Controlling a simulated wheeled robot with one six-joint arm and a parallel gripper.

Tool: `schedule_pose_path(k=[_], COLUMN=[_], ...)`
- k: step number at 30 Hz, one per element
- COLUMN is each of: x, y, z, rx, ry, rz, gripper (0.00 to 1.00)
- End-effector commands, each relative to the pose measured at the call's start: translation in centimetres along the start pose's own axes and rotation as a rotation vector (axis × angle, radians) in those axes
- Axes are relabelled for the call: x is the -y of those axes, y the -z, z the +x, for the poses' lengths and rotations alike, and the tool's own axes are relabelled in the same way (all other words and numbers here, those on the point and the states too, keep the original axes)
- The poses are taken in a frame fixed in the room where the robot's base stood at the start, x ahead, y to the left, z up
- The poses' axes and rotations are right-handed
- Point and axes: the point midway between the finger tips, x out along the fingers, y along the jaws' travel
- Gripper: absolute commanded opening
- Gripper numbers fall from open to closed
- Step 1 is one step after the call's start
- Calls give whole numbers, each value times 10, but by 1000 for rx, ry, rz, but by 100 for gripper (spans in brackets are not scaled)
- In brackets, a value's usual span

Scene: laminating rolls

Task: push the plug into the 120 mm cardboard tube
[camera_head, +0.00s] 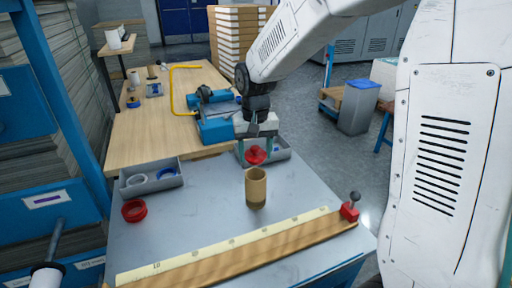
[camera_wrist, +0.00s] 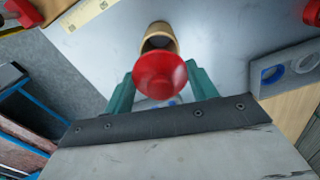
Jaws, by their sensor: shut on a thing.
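The cardboard tube (camera_head: 256,188) stands upright on the grey table top, its open end facing up. It also shows in the wrist view (camera_wrist: 159,33), just beyond the plug. My gripper (camera_head: 256,150) is shut on a red plug (camera_head: 255,156), held above the table and behind the tube in the head view. In the wrist view the round red plug (camera_wrist: 160,74) sits between the green fingers and covers part of the near side of the tube. The plug and tube look apart in the head view. The tube's mouth is dark and empty as far as I see.
A second red ring-like piece (camera_head: 134,211) lies on the table at left. A grey bin (camera_head: 152,178) holds white and blue rings; another grey bin (camera_head: 280,149) is behind my gripper. A wooden ruler (camera_head: 230,250) with a red stop (camera_head: 349,211) runs along the front edge.

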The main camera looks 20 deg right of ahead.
Motion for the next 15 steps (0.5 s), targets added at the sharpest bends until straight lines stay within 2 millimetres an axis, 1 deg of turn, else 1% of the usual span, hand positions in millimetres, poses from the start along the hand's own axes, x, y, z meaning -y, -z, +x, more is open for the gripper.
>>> schedule_pose_path(k=[15], x=[0], y=[0], z=[21], rx=[1], ry=[0], rz=[0], gripper=[35])
